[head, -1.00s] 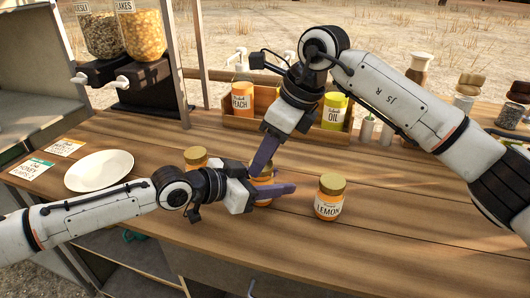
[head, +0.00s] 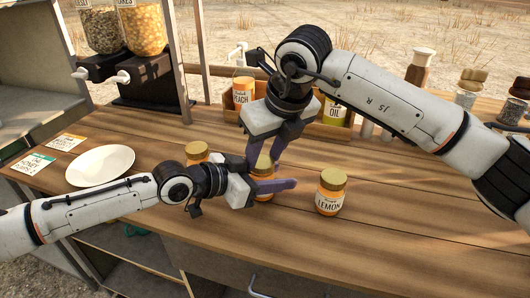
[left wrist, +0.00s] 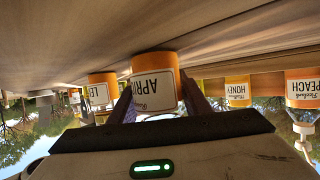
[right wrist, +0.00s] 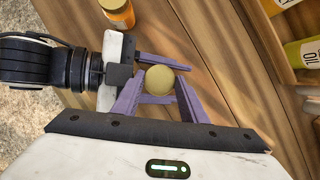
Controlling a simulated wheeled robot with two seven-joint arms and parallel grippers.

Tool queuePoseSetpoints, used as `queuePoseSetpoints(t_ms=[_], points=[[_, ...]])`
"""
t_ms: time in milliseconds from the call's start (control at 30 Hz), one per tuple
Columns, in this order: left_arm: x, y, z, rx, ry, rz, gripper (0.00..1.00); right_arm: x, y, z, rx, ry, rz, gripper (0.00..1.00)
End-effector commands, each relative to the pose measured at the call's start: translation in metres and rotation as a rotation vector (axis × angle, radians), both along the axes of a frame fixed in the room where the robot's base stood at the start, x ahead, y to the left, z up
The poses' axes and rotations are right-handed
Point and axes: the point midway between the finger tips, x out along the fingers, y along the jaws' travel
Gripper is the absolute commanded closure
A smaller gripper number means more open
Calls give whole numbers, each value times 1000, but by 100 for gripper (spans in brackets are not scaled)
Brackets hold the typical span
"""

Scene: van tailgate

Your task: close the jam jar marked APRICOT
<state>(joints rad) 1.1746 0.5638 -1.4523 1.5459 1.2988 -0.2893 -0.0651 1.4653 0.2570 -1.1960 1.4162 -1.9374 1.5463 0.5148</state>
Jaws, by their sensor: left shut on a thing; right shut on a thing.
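The APRICOT jar (left wrist: 155,85) shows its white label in the left wrist view, which sees the place upside down. My left gripper (head: 269,180) is shut around the jar's body from the left, with the jar upright on the wooden counter. A gold lid (right wrist: 160,78) sits at the top of the jar, and it also shows in the head view (head: 264,161). My right gripper (head: 265,155) comes down from above and is shut on this lid, one finger on each side. Whether the lid is fully seated cannot be told.
The LEMON jar (head: 331,192) stands close on the right. Another gold-lidded jar (head: 196,151) stands behind my left arm. A wooden crate (head: 315,131) with PEACH (head: 243,91) and OIL (head: 335,110) containers is behind. A white plate (head: 100,166) lies left. The front right counter is clear.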

Motion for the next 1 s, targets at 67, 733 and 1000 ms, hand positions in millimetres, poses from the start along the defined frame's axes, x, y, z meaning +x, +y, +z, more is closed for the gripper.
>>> queuePoseSetpoints(t_ms=[67, 733, 1000], points=[[0, 0, 0, 0, 0, 1, 100, 0, 0, 1, 0, -1, 1, 81], [0, 0, 0, -1, 2, 1, 100, -3, 4, 1, 6, 2, 14, 42], [0, 0, -1, 1, 4, 1, 100, -2, 6, 25, 9, -5, 16, 42]])
